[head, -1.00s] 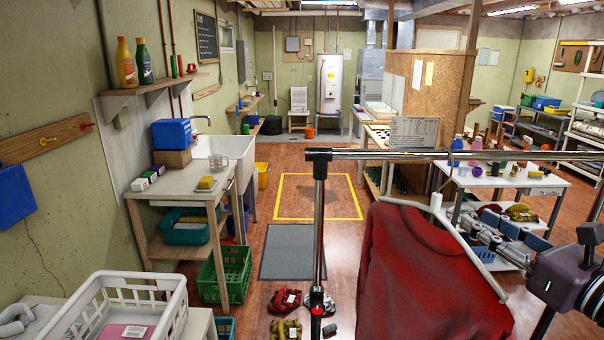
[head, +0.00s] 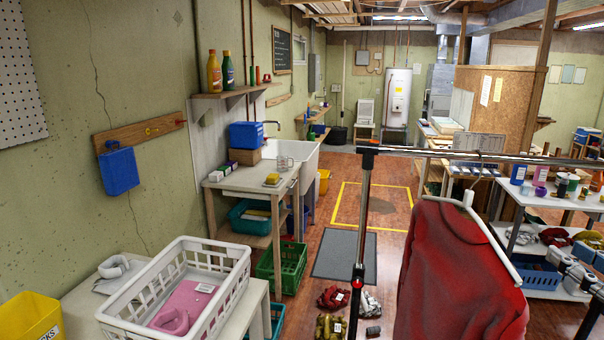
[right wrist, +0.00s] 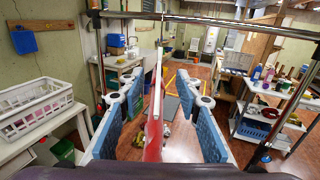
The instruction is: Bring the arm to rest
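My right gripper (head: 562,258) is at the right edge in the head view, its fingers toward the hanging garment. In the right wrist view my right gripper (right wrist: 160,88) has its blue-padded fingers wide apart, with clear gaps on both sides of the garment seen edge-on beyond. The red garment (head: 455,275) hangs on a white hanger (head: 490,230) from a metal rail (head: 450,154); it also shows in the right wrist view (right wrist: 154,135). In the head view the fingers are apart from the garment. My left gripper is in neither view.
A white laundry basket (head: 225,300) with a pink item stands on a table at left. The rail's upright post (head: 363,215) stands left of the garment. A white shelf table (head: 540,200) with jars stands at right. A green crate (head: 283,268) and red and olive bundles lie on the floor.

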